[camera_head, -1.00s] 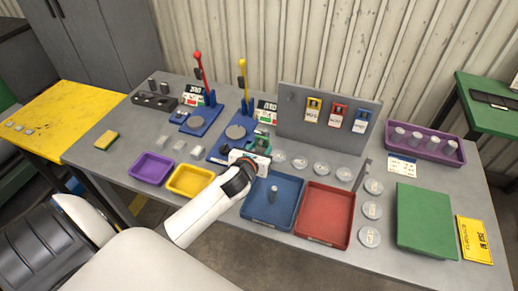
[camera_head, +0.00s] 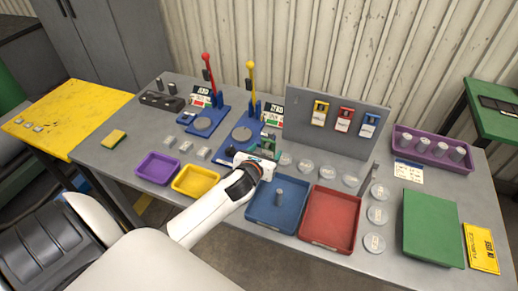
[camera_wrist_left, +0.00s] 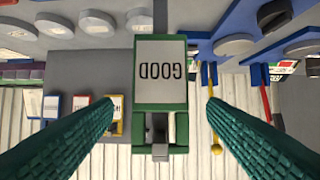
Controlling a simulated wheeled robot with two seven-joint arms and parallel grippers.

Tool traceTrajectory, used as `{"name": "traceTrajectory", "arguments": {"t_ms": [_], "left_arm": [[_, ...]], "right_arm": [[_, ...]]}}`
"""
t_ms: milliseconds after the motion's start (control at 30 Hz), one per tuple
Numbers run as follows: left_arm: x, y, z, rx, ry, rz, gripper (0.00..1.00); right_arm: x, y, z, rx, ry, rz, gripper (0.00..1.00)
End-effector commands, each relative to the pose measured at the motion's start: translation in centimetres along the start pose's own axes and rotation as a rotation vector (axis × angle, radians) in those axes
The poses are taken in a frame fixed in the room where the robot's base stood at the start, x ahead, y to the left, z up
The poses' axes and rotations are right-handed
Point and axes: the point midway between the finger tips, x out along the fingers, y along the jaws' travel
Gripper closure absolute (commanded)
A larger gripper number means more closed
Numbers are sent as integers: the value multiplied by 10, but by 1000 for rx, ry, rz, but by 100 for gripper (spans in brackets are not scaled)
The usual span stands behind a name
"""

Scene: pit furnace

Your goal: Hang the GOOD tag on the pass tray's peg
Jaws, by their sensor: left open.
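The GOOD tag (camera_wrist_left: 160,75) has a green frame and a white face, and its lettering reads upside down in the left wrist view. It lies between the spread fingers of my left gripper (camera_wrist_left: 160,108), with gaps on both sides. In the head view the gripper (camera_head: 262,163) is beside a small green item (camera_head: 268,147) behind the blue tray (camera_head: 258,216); the hand partly hides it. Which is the pass tray's peg, I cannot tell. My right gripper is out of view.
A grey board (camera_head: 338,148) with yellow, red and blue tags stands at the back. Two lever presses stand left of it. Several clear round dishes line the trays. Purple (camera_head: 158,180) and yellow (camera_head: 196,193) trays sit at left, a green panel (camera_head: 433,228) at right.

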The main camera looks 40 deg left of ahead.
Motion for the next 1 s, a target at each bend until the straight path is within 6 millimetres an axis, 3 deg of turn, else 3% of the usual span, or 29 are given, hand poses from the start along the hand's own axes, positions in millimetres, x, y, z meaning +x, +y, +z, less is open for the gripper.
{"name": "traceTrajectory", "arguments": {"t_ms": [500, 700, 900, 1000], "left_arm": [[-96, 0, 2, 1, -2, 1, 34], [-111, 0, 1, 1, -1, 0, 34], [-113, 0, 0, -7, -2, -1, 34], [-116, 0, 6, -92, -27, -11, 34]], "right_arm": [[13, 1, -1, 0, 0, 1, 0], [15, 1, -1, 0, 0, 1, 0], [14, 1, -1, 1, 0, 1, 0], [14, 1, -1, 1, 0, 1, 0]]}}
